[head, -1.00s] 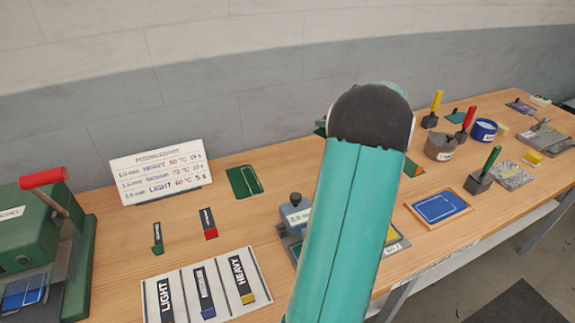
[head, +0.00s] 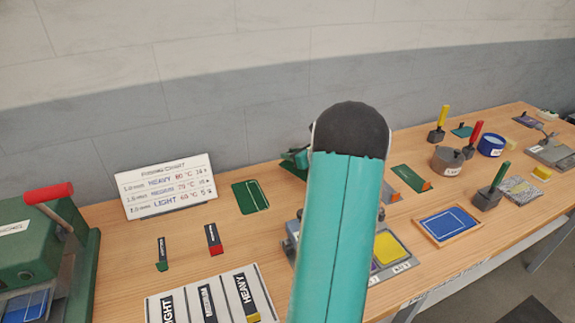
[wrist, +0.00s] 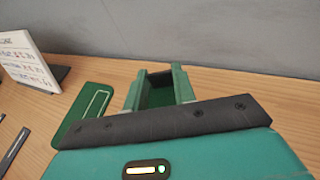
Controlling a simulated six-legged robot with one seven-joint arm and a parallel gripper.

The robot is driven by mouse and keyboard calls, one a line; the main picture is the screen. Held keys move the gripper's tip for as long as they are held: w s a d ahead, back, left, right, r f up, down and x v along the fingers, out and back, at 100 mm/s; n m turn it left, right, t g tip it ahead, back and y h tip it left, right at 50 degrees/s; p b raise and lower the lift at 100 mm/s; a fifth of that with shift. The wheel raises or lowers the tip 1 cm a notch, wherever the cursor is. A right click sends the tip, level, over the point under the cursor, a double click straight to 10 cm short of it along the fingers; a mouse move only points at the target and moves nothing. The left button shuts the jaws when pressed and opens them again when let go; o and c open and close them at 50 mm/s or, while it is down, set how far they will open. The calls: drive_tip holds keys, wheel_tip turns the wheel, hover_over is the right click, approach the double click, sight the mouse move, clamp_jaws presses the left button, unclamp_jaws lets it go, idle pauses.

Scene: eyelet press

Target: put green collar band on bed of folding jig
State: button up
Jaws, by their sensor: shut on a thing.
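Most of that piece is hidden by the fingers and wrist. A flat dark green plate with a white outline (head: 251,197) lies just left of the gripper; it also shows in the wrist view (wrist: 82,115). It may be the folding jig's bed; I cannot tell for sure.
A white chart (head: 168,186) stands to the left, with a green press (head: 30,250) beyond it. A labelled card (head: 178,305) with several strips lies in front. A blue framed board (head: 447,224) and several stamps and pots stand to the right. My arm hides the middle.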

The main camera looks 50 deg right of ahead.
sight(287, 173)
drive_tip(key=shift+w+a+f, duration=0.2)
drive_tip(key=shift+w+f, duration=0.15)
drive_tip(key=shift+w+a+f, duration=0.1)
drive_tip(key=shift+w+f, duration=0.05)
drive_tip(key=shift+f, duration=0.8)
drive_tip(key=shift+w+f, duration=0.15)
drive_tip(key=shift+f, duration=0.8)
drive_tip(key=shift+f, duration=0.15)
drive_tip(key=o, duration=1)
